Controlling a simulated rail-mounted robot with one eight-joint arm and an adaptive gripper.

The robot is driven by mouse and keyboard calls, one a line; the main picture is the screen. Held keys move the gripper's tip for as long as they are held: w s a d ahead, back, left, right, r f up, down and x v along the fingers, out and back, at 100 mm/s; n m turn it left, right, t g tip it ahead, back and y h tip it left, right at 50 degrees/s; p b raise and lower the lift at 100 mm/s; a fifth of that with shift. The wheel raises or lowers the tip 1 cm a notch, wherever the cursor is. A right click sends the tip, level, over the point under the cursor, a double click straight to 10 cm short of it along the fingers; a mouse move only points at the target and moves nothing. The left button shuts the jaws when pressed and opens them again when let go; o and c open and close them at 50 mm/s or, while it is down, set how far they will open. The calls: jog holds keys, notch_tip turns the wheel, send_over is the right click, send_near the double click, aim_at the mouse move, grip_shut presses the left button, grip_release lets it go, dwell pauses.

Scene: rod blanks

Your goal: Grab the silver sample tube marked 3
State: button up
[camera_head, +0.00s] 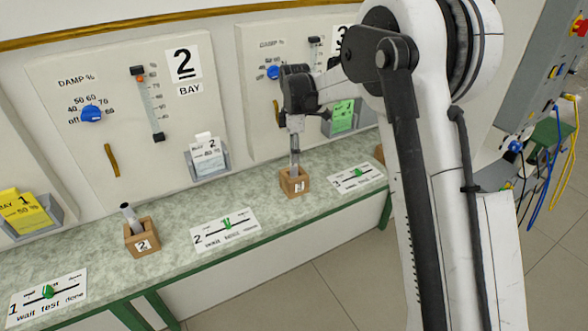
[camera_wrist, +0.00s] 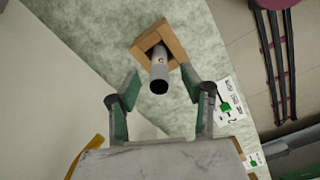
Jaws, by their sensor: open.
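A silver tube (camera_head: 295,150) stands upright in a small wooden block (camera_head: 288,188) on the counter. The block's label is too small to read surely. In the wrist view the same tube (camera_wrist: 159,72) rises from its block (camera_wrist: 172,36) toward the camera, its dark open end nearest. A mark on the tube is not readable. My gripper (camera_head: 295,124) is above the tube in the head view. In the wrist view my gripper (camera_wrist: 162,74) is open, one finger to each side of the tube, with visible gaps.
Slider cards (camera_head: 224,229) lie flat on the counter, one more (camera_head: 357,176) right of the near block. The wall panel marked 2 (camera_head: 183,62) and another panel with a green card holder (camera_head: 342,117) stand behind.

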aim_at(294, 169)
jog(key=shift+f, duration=1.65)
jog(key=c, duration=1)
jog(key=shift+r, duration=0.1)
